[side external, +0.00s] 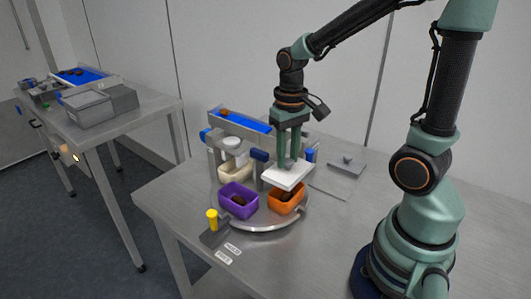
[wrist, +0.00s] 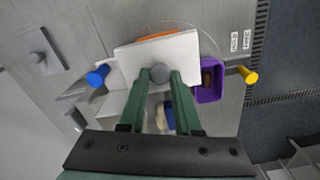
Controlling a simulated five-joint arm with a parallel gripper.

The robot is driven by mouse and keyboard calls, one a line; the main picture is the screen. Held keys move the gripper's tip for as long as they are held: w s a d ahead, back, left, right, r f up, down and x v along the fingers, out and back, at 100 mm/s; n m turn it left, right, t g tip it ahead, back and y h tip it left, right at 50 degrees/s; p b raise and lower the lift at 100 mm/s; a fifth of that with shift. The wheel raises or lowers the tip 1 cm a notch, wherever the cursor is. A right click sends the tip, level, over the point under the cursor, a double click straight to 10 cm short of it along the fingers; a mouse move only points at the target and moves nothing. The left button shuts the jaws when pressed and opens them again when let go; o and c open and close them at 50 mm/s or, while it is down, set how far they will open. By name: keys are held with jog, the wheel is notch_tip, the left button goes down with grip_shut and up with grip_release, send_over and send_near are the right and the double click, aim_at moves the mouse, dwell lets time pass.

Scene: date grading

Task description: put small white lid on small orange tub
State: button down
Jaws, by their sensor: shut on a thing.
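My gripper (side external: 288,160) is shut on the small white lid (side external: 288,175), seemingly by its grey knob (wrist: 160,73), which shows between the fingertips in the wrist view. The lid is a flat white plate, slightly tilted in the side view. It is over the small orange tub (side external: 284,204) and covers part of its opening; dark contents show at the tub's front. In the wrist view the lid (wrist: 140,53) hides most of the orange tub, and only a strip of it (wrist: 157,37) shows beyond the lid's far edge. I cannot tell whether lid and tub touch.
A purple tub (side external: 238,203) with a dark date inside stands left of the orange tub on a round metal turntable (side external: 262,226). A cream tub (side external: 235,172) is behind. A yellow knob (side external: 212,218), a blue conveyor (side external: 240,121) and a grey lid (side external: 346,166) are nearby.

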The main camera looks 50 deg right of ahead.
aim_at(287, 168)
jog(key=shift+f, duration=2.3)
jog(key=shift+f, duration=0.55)
dwell(0.4)
jog(key=c, duration=0.5)
grip_release()
jog(key=shift+o, duration=0.2)
jog(key=o, duration=0.4)
jog(key=shift+r, duration=0.1)
jog(key=shift+r, duration=3.45)
